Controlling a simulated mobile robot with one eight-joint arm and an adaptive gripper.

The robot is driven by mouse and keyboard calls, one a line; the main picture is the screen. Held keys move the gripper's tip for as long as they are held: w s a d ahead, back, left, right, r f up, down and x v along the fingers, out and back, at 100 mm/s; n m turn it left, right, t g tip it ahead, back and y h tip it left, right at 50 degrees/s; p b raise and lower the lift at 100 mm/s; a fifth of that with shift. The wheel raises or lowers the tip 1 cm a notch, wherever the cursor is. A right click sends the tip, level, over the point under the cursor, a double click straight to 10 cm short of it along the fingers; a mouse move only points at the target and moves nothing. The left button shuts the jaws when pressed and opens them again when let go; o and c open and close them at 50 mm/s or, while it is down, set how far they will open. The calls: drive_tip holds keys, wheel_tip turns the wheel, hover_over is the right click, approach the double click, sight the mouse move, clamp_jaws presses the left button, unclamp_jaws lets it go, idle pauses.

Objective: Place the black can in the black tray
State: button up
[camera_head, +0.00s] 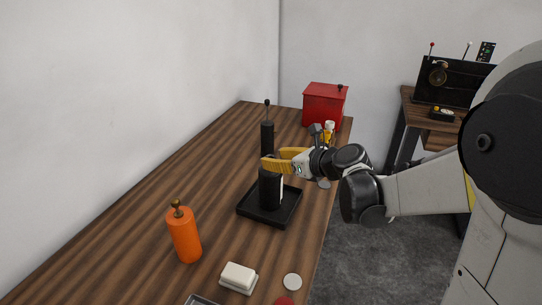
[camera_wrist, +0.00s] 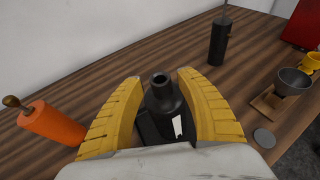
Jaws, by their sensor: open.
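The black can (camera_head: 270,190) stands upright in the black tray (camera_head: 283,218) on the wooden table. In the wrist view, the black can (camera_wrist: 162,98) sits between my yellow fingers, with its narrow neck and a white label patch showing. My gripper (camera_head: 279,160) is at the can's top, reaching in from the right. In the wrist view, my gripper (camera_wrist: 160,78) is open, with a finger on each side of the can and gaps between. My fingers hide part of the can's top in the head view. Most of the tray is hidden in the wrist view.
A red box (camera_head: 324,106) is at the far end. A grey bowl (camera_wrist: 293,81) sits on a wooden stand.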

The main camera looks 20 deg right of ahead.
drive_tip(key=p+v, duration=0.3)
drive_tip(key=v, duration=0.7)
drive_tip(key=s+a+f+n+g+h, duration=0.1)
drive_tip(key=s+a+n+g+h, duration=0.1)
drive_tip(key=s+n, duration=0.8)
drive_tip(key=s+a+f+n+g+h, duration=0.2)
drive_tip(key=s+n, duration=0.7)
drive_tip(key=n, duration=1.1)
drive_tip(key=shift+s+a+g+h, duration=0.4)
drive_tip(key=shift+a+h, duration=0.1)
drive_tip(key=shift+h, duration=0.7)
